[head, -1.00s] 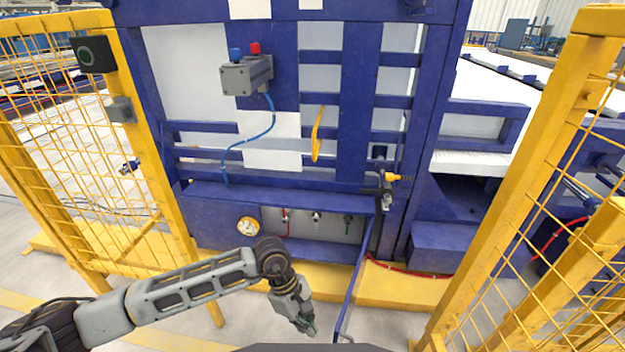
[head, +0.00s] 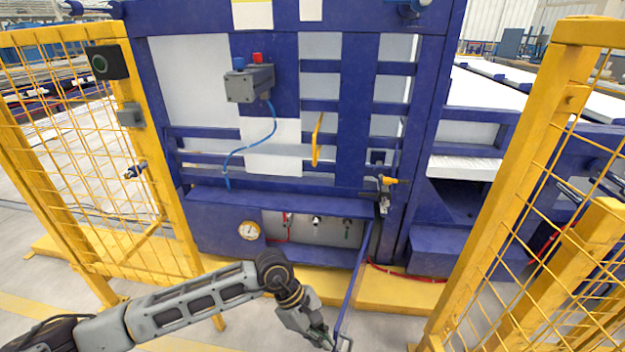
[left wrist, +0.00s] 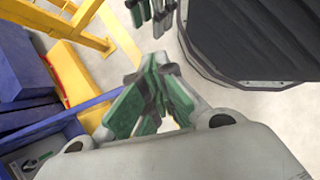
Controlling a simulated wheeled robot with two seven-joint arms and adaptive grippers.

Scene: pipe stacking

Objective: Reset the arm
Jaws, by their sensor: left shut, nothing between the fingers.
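My left arm comes in from the lower left in the head view. Its left gripper (head: 328,340) points down to the right, low in front of the blue machine, near the lower end of a slanted blue bar. In the left wrist view, the left gripper's green and grey fingers (left wrist: 152,98) meet and hold nothing. Part of my right gripper (left wrist: 150,12) shows at the top edge of the left wrist view. It is cut off there, so I cannot tell its jaw state. It does not show in the head view.
The blue machine frame (head: 345,120) stands ahead, with a grey button box (head: 250,86) and a gauge (head: 249,231). Yellow mesh fences stand at left (head: 190,215) and right (head: 470,262). The slanted blue bar (head: 354,285) is close to my left gripper.

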